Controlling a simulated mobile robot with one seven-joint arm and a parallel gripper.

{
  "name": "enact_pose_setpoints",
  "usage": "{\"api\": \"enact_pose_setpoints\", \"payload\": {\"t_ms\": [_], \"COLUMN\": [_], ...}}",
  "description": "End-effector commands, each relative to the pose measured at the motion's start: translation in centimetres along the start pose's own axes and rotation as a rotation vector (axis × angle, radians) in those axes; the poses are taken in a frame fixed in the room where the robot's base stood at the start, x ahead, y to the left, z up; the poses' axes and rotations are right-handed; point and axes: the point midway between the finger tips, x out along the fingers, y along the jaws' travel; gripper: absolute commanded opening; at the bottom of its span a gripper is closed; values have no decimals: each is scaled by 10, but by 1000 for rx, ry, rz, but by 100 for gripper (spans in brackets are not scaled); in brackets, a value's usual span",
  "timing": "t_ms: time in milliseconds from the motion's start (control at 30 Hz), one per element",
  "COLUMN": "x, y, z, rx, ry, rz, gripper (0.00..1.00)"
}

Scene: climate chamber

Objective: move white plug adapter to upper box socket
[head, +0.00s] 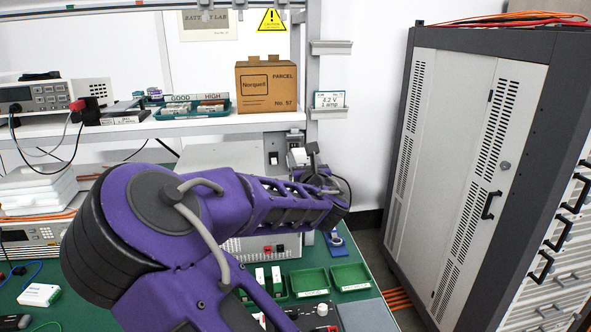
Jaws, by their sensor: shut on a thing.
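My purple arm reaches across the bench, and my gripper (308,160) is at its far end by the shelf post. It is shut on the small white plug adapter (297,157), which shows just left of the dark gripper parts. A small grey box (296,138) is fixed on the post just above the adapter. Another pale box with a dark face (273,158) is to the left, under the shelf. The socket openings are too small to make out. I cannot tell whether the adapter touches either box. My arm hides much of the area below.
The shelf (190,128) above carries a cardboard parcel (266,84) and a green tray (193,112). Green bins (350,277) stand on the bench below the arm. A tall grey cabinet (465,160) stands at the right, with a floor gap between.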

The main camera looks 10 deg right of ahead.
Motion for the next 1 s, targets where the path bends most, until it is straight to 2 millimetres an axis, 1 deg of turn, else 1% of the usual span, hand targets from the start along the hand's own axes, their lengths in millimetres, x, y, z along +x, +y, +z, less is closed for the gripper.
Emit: {"api": "enact_pose_setpoints", "payload": {"t_ms": [33,100,167,300,400,500,667,1000], "x": [0,0,13,38,49,56,61,60], "y": [0,0,-1,-1,-1,-1,-1,-1], "z": [-18,-28,-21,-21,-20,-19,-19,-19], "rx": [-1,-1,-4,-3,-2,-1,0,0], "ry": [0,0,-3,-1,-1,-1,-1,-1], "rz": [-1,-1,0,-1,-2,-1,-1,-1], "gripper": [0,0,0,0,0,0,0,0]}}
